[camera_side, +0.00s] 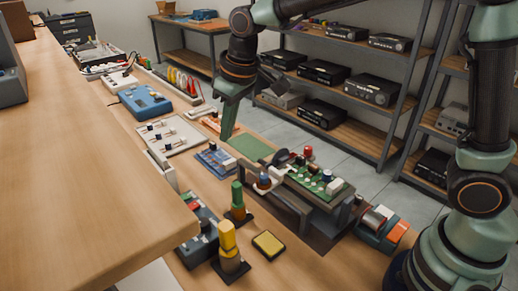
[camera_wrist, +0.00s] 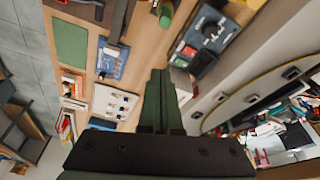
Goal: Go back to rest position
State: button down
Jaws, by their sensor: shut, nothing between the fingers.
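My gripper (camera_side: 227,137) is shut and empty in the side view, with its green fingers pointing down above the workbench, near a flat green mat (camera_side: 249,147). In the wrist view my gripper (camera_wrist: 159,74) shows as two green fingers pressed together, with nothing between them. The green mat also shows at the upper left of the wrist view (camera_wrist: 71,46). Whether the fingertips touch the bench cannot be told.
A green circuit board (camera_side: 318,179) in a holder stands right of the gripper. A blue board (camera_side: 215,161) and a white panel with knobs (camera_side: 173,135) lie to the left. A blue device (camera_side: 146,102) sits farther back. Shelves with black devices (camera_side: 372,88) stand behind the bench.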

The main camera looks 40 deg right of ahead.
jog(key=s+d+r+m+t, duration=0.1)
jog(key=s+d+m, duration=0.1)
jog(key=s+d, duration=0.5)
jog(key=s+d+r+m+t+h, duration=0.1)
jog(key=s+d+m, duration=0.1)
jog(key=s+d, duration=0.6)
jog(key=shift+r+t, duration=0.3)
jog(key=shift+t, duration=0.1)
